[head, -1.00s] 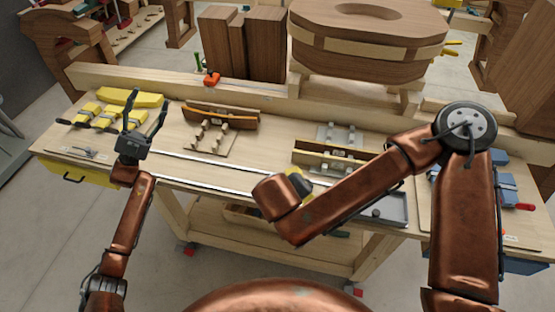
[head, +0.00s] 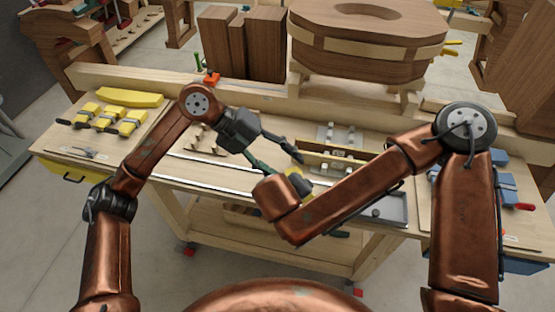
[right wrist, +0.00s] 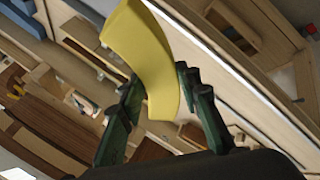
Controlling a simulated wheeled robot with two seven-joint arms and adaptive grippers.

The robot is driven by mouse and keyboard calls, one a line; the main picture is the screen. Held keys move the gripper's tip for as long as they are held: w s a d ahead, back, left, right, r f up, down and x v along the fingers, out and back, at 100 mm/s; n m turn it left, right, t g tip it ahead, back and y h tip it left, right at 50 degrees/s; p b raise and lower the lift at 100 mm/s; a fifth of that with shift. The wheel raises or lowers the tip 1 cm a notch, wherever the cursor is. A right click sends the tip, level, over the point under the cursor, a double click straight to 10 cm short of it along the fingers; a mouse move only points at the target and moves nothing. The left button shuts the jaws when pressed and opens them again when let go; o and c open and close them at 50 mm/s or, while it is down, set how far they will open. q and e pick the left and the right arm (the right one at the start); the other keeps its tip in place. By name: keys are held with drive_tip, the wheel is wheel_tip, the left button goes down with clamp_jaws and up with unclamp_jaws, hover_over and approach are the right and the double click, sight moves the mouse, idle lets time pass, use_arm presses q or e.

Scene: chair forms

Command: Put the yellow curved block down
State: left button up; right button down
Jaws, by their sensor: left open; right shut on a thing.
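A yellow curved block (right wrist: 146,58) fills the middle of the right wrist view. It stands tilted between the dark fingers of my right gripper (right wrist: 160,90), which is shut on it. In the head view only a small part of this yellow block (head: 298,184) shows behind my right wrist, and my right gripper is largely hidden there. My left gripper (head: 282,160) is open and empty over the middle of the workbench (head: 225,178), pointing right, close to the held block in the picture. Another yellow curved block (head: 130,97) lies at the bench's back left.
Several yellow clamps (head: 105,115) lie at the left of the bench. A jig with pale wooden pegs (head: 205,140) is partly hidden by my left arm. A second jig (head: 335,158) and a grey tray (head: 388,210) are to the right. Blue clamps (head: 503,180) lie far right.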

use_arm(q)
drive_tip(key=w+d+f+t+y, duration=0.1)
drive_tip(key=f, duration=0.3)
drive_tip(key=w+d+f+n+t+y, duration=0.1)
drive_tip(key=d+f, duration=0.1)
drive_tip(key=f, duration=0.2)
drive_tip(key=w+d+f+y, duration=0.1)
drive_tip(key=f, duration=0.3)
drive_tip(key=shift+w+d+f+n+t, duration=0.2)
drive_tip(key=shift+w+f+n+t, duration=0.1)
drive_tip(key=shift+w+t, duration=0.1)
drive_tip(key=shift+r, duration=0.1)
drive_tip(key=shift+c, duration=0.6)
drive_tip(key=shift+d+r, duration=0.1)
drive_tip(key=c, duration=1.1)
use_arm(e)
drive_tip(key=shift+a, duration=0.15)
use_arm(q)
drive_tip(key=shift+c, duration=0.7)
use_arm(e)
drive_tip(key=c, duration=1.7)
unclamp_jaws()
drive_tip(key=shift+c, duration=0.2)
drive_tip(key=o, duration=0.3)
drive_tip(key=shift+o, duration=0.6)
